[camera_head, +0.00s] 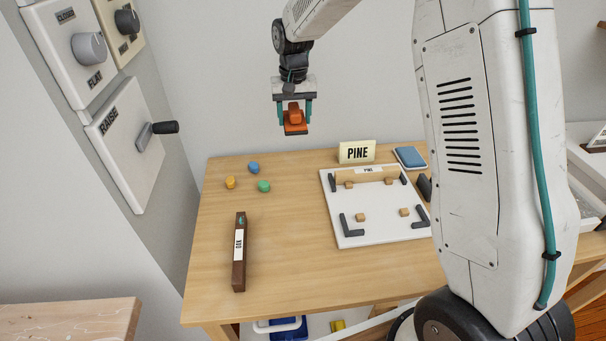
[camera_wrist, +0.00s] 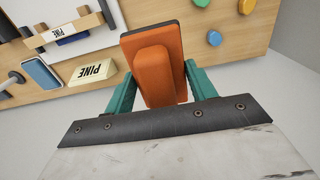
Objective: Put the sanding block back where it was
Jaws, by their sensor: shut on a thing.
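My gripper (camera_head: 295,113) is shut on the orange sanding block (camera_head: 295,122) and holds it in the air above the back of the wooden table (camera_head: 290,230). In the wrist view the sanding block (camera_wrist: 157,65) sits between the two green fingers, its dark grey pad on the far side. Nothing touches the block except my gripper. Which spot on the table the block came from cannot be told from these frames.
A white board (camera_head: 375,236) with dark corner brackets, small wood cubes and a PINE strip lies at right. A dark OAK bar (camera_head: 240,255) and coloured knobs (camera_head: 264,186) are at left. The table's middle is clear.

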